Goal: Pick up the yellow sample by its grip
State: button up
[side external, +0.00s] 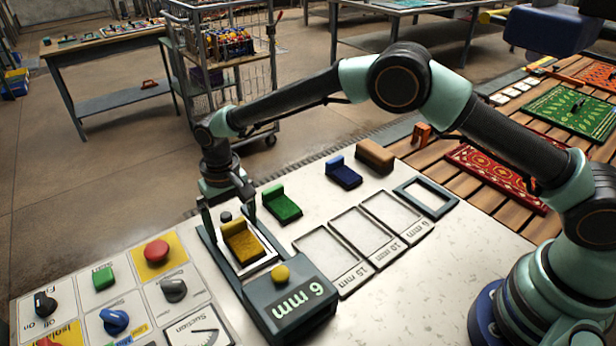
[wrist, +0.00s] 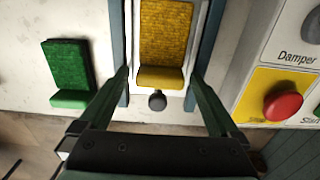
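The yellow sample (side external: 245,246) is a fuzzy yellow block with a raised grip (side external: 233,228) at its far end. It lies on the white pad of the dark gauge (side external: 290,302), whose display reads "6 mm". In the wrist view, the yellow sample (wrist: 165,35) is at the top centre, with its smooth grip (wrist: 160,78) toward me. My gripper (side external: 231,212) is open and empty over the gauge. In the wrist view, the fingers of my gripper (wrist: 160,80) stand on either side of the grip, with a gap on each side. I cannot tell their exact height.
A green sample (side external: 282,205), a blue sample (side external: 343,173) and a brown block (side external: 375,157) stand behind. Empty marked slots (side external: 365,236) are to the right. A dark knob (wrist: 157,101) sits just before the grip. A control panel with a red button (side external: 157,251) is at left.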

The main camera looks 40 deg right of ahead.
jog(key=c, duration=1.3)
jog(key=shift+r, duration=0.1)
